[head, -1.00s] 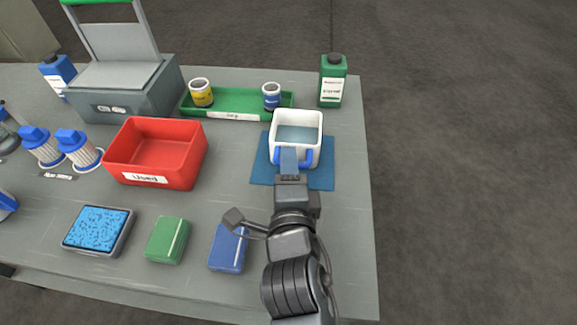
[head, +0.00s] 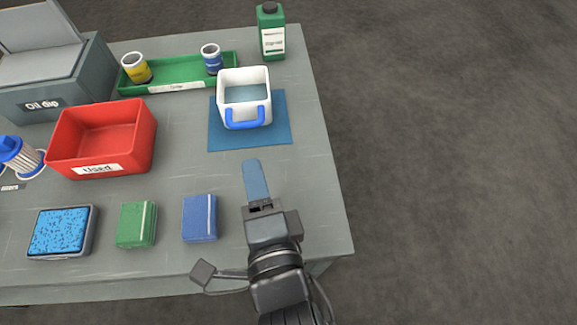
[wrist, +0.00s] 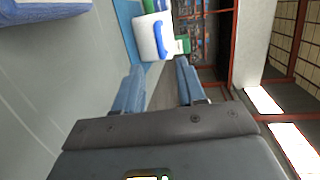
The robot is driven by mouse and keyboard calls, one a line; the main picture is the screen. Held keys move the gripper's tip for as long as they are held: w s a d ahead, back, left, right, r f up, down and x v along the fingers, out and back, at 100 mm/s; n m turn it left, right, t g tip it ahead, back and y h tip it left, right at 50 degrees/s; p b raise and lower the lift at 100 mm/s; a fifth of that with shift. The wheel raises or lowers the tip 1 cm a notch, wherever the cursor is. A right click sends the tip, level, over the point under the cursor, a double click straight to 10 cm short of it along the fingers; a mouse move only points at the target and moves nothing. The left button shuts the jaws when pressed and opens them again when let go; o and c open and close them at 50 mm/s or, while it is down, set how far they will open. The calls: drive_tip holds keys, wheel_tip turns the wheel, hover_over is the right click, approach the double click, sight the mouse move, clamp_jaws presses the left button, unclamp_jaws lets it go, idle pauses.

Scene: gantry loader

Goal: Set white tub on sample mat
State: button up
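The white tub (head: 233,78) with a blue handle stands upright on the blue sample mat (head: 263,137). The mat shows around its front and right sides. My gripper (head: 255,180) is in front of the mat, nearer the table's front edge and apart from the tub. In the wrist view, my gripper (wrist: 159,88) has its two blue fingers spread with nothing between them. The tub (wrist: 147,38) and its blue handle show beyond the fingertips.
A red bin (head: 147,135) labelled Used stands left of the mat. A green tray (head: 185,73) with two small cans and a green bottle (head: 271,45) are behind. A blue box (head: 199,218) and a green box (head: 136,224) lie left of my gripper.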

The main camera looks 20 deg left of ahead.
drive_tip(key=d, duration=0.3)
drive_tip(key=s+d+f+n+h, duration=0.1)
drive_tip(key=d, duration=0.2)
drive_tip(key=s+d+f+t+h, duration=0.1)
drive_tip(key=d, duration=0.2)
drive_tip(key=shift+s+d+f, duration=0.15)
drive_tip(key=shift+d+f, duration=0.05)
drive_tip(key=shift+d, duration=0.2)
drive_tip(key=s+d+r+n+h, duration=0.2)
drive_tip(key=s+d, duration=0.3)
drive_tip(key=d, duration=0.3)
drive_tip(key=s+d+r+n+t+h, duration=0.1)
drive_tip(key=s+d+n+h, duration=0.2)
drive_tip(key=d, duration=0.6)
drive_tip(key=s+d+r+n+h, duration=0.2)
drive_tip(key=s+d+n+h, duration=0.1)
drive_tip(key=s+d, duration=0.5)
drive_tip(key=shift+d+r+n, duration=0.3)
drive_tip(key=shift+n, duration=0.3)
drive_tip(key=shift+s, duration=0.1)
wheel_tip(320, 180, up, 3)
drive_tip(key=p, duration=0.2)
drive_tip(key=shift+f+p, duration=0.1)
drive_tip(key=shift+p, duration=0.3)
